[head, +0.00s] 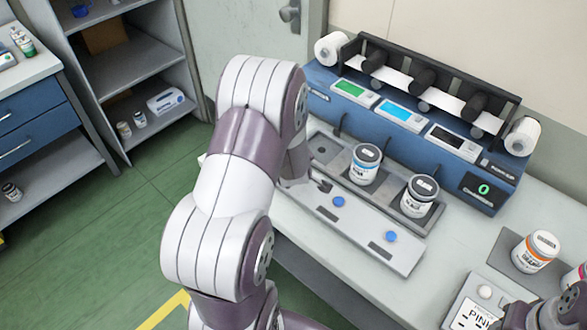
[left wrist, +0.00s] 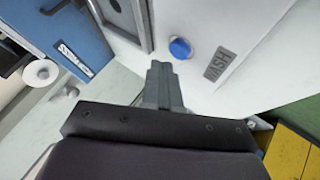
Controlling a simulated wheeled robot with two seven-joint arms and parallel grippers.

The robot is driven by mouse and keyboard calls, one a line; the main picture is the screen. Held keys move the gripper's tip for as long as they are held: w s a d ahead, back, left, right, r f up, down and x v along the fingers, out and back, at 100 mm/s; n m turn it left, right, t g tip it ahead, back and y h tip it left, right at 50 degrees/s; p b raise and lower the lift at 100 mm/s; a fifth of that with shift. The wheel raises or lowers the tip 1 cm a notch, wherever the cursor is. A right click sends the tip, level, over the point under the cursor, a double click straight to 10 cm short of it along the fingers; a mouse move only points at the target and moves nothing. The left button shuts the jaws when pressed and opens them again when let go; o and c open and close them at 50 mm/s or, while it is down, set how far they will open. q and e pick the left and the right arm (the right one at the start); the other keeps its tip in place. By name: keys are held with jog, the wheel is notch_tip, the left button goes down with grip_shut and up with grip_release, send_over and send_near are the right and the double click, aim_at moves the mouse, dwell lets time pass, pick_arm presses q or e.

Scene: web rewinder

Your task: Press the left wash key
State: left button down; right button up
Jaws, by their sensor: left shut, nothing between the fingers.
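In the left wrist view a blue round wash key (left wrist: 180,48) sits on a pale panel beside a WASH label (left wrist: 217,64). My left gripper (left wrist: 158,66) is shut and empty, its tip just short of the key and to its left in that view; contact is not visible. In the head view my left gripper (head: 323,186) is over the left part of the key panel (head: 365,237). My arm and gripper hide the left key there. Two other blue keys, the middle one (head: 338,201) and the right one (head: 391,236), show.
Behind the panel is a tray with an empty left well (head: 322,149) and two jars, a middle one (head: 365,165) and a right one (head: 419,196). The blue machine (head: 400,125) stands behind. A dark shape at the lower right (head: 520,315) may be my right gripper.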

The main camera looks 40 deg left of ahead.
pick_arm(q)
jog(key=shift+f+b, duration=0.35)
jog(key=shift+f, duration=0.1)
pick_arm(e)
jog(key=shift+f, duration=0.4)
pick_arm(q)
jog(key=shift+f+b, duration=0.35)
jog(key=shift+f, duration=0.05)
pick_arm(e)
jog(key=shift+f, duration=0.35)
pick_arm(q)
jog(key=shift+r, duration=0.1)
pick_arm(e)
jog(key=shift+r, duration=0.1)
pick_arm(q)
jog(key=shift+r+p, duration=0.7)
jog(key=shift+r, duration=0.05)
pick_arm(e)
jog(key=shift+r, duration=0.65)
pick_arm(q)
notch_tip(320, 180, up, 5)
jog(key=p, duration=0.4)
pick_arm(e)
notch_tip(320, 180, up, 4)
jog(key=shift+r, duration=0.15)
